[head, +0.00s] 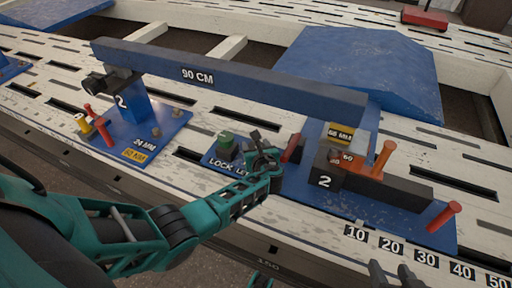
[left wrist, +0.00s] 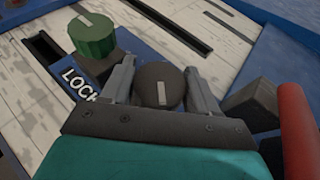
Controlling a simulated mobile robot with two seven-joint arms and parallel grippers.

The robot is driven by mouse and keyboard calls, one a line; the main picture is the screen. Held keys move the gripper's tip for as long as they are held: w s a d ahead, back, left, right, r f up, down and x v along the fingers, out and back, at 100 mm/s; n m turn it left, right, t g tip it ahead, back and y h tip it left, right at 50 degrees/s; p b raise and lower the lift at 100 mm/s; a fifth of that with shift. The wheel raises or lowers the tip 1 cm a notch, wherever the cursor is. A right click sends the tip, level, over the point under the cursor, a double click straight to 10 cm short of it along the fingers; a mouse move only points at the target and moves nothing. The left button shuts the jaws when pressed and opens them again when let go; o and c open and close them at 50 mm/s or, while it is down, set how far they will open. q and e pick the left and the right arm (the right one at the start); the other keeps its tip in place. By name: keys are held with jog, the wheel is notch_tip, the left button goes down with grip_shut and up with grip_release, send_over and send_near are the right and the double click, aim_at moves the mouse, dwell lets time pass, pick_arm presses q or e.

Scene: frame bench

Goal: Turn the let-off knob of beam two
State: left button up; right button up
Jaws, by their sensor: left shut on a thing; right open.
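The let-off knob (left wrist: 160,85) is a dark round knob with a white pointer mark. In the left wrist view it sits between the two fingers of my left gripper (left wrist: 163,82), which is shut on it. In the head view my left gripper (head: 264,148) reaches the small blue plate (head: 210,160) lettered "LOCK" and "LE…", and its fingers mostly hide the knob. Beam two (head: 235,77) is a long dark bar marked "90 CM" on blue supports marked "2". My right gripper (head: 396,275) shows at the bottom edge, open and empty.
A green lock knob (head: 226,142) stands just left of my left gripper; it also shows in the left wrist view (left wrist: 92,36). A red handle (head: 292,148) is close on the right. An orange lever (head: 383,158) and red peg (head: 443,216) stand farther right.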

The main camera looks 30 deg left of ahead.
dwell(0.3)
pick_arm(q)
jog(key=o, duration=1)
jog(key=shift+c, duration=0.2)
